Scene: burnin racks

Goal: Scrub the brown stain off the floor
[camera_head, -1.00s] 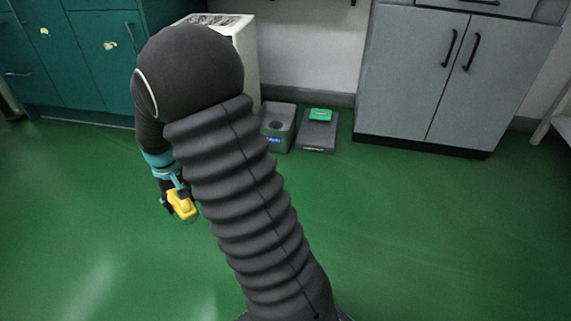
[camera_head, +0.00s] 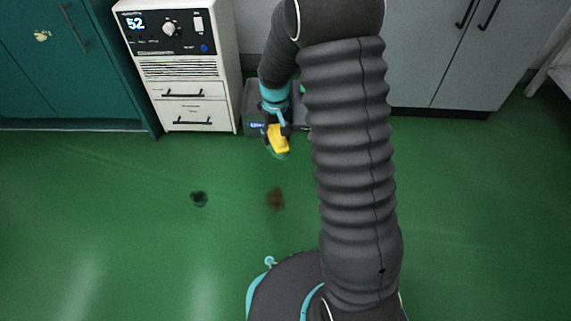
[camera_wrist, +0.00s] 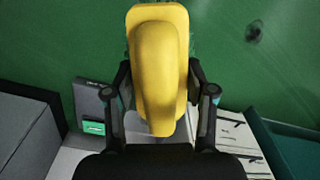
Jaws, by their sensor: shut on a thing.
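The brown stain (camera_head: 276,198) lies on the green floor in the head view, in front of my arm and left of the dark column. My gripper (camera_head: 277,128) is shut on a yellow scrub brush (camera_head: 279,140), held above the floor, and the stain shows below it in the picture. In the wrist view the yellow brush (camera_wrist: 160,65) sits between the two fingers of my gripper (camera_wrist: 160,100), with a little green bristle at its side. The brown stain is not visible in the wrist view, where the brush hides part of the floor.
A separate black spot (camera_head: 199,199) lies left of the stain; it also shows in the wrist view (camera_wrist: 254,32). A white machine (camera_head: 180,70) reading 52 stands behind, beside a teal cabinet (camera_head: 75,75). A grey bin (camera_head: 252,113) is partly hidden by my arm. Grey cupboards (camera_head: 455,70) stand at right.

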